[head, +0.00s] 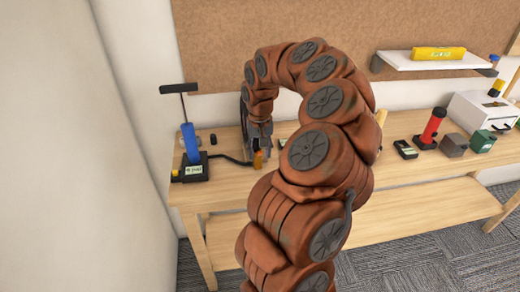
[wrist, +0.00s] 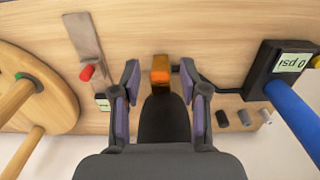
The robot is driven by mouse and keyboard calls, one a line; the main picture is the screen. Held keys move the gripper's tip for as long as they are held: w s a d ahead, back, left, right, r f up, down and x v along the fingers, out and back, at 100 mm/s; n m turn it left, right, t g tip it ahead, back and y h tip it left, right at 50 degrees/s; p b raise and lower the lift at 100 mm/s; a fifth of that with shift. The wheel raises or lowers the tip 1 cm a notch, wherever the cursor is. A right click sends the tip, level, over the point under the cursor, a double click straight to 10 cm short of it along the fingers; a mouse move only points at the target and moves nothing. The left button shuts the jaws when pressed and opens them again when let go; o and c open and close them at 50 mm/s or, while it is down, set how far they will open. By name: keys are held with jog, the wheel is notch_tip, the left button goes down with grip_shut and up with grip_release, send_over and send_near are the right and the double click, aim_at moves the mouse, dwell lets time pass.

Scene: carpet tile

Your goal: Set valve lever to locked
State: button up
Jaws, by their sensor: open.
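My gripper (wrist: 159,80) is open, pointing down over the bench, with its fingers on either side of a small orange piece (wrist: 160,69). A gap shows at the left finger. A second bit of orange shows against the right finger; I cannot tell whether they touch. The orange piece also shows under my gripper in the head view (head: 257,160). A black hose (wrist: 219,90) runs from the blue pump (wrist: 296,112) towards it. It may be the valve lever, but its setting cannot be read. My arm hides part of the bench in the head view.
The pump (head: 189,143), with a black handle and a "0 psi" label, stands at the bench's left end. A grey strip with a red knob (wrist: 86,72) and a round wooden stool-like piece (wrist: 50,85) lie left in the wrist view. A red cylinder (head: 433,124) stands further right.

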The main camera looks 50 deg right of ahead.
jog(key=shift+f, duration=0.1)
grip_shut()
dwell(0.3)
